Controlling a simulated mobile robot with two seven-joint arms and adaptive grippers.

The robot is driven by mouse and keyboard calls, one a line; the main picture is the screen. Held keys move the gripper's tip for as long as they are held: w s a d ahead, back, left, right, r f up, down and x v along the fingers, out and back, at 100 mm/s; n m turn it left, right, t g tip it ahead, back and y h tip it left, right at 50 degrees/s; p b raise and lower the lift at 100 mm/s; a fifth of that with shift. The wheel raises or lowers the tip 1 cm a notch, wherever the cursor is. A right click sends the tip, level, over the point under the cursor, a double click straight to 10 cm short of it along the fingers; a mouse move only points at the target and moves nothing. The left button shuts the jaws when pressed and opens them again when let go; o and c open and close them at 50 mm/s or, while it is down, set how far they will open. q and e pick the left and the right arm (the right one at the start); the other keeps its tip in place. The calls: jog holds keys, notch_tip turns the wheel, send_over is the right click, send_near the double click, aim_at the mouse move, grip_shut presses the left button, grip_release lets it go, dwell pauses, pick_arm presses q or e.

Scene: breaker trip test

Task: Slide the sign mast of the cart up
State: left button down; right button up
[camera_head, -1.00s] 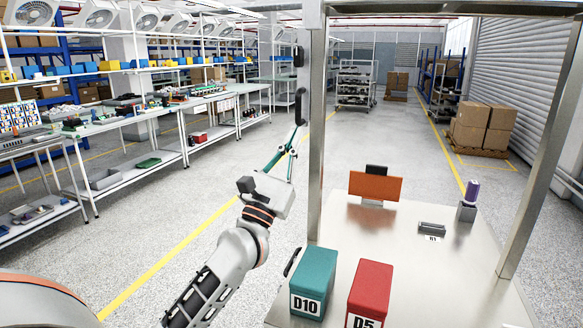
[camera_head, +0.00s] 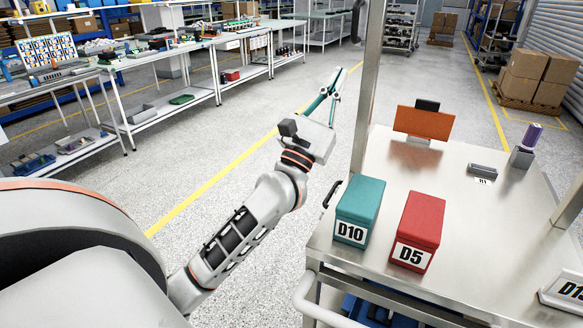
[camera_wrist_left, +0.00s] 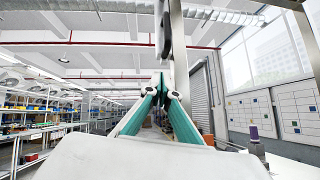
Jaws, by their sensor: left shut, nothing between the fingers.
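The cart (camera_head: 470,235) is a steel-topped trolley at the right in the head view. A tall metal post (camera_head: 370,85) rises from its far left corner and looks like the sign mast. My left gripper (camera_head: 339,71), with teal fingers, is shut and empty, left of the post and a little below the handle. In the left wrist view, the closed fingers (camera_wrist_left: 163,80) point up toward the black handle (camera_wrist_left: 164,38) and post (camera_wrist_left: 178,50). I cannot tell if they touch. My right gripper is out of view.
On the cart stand a teal D10 box (camera_head: 361,208), a red D5 box (camera_head: 418,230), an orange panel (camera_head: 425,122) and a purple-topped item (camera_head: 527,140). Workbenches (camera_head: 165,95) line the left. The floor between is clear.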

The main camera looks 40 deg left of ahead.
pick_arm(q)
jog(key=b+v, duration=0.5)
jog(key=v, duration=1.4)
jog(key=shift+d, duration=0.15)
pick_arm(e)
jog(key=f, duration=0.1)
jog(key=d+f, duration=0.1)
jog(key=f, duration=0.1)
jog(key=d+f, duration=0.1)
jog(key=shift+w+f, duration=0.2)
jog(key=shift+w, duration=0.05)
pick_arm(q)
jog(key=shift+w, duration=0.1)
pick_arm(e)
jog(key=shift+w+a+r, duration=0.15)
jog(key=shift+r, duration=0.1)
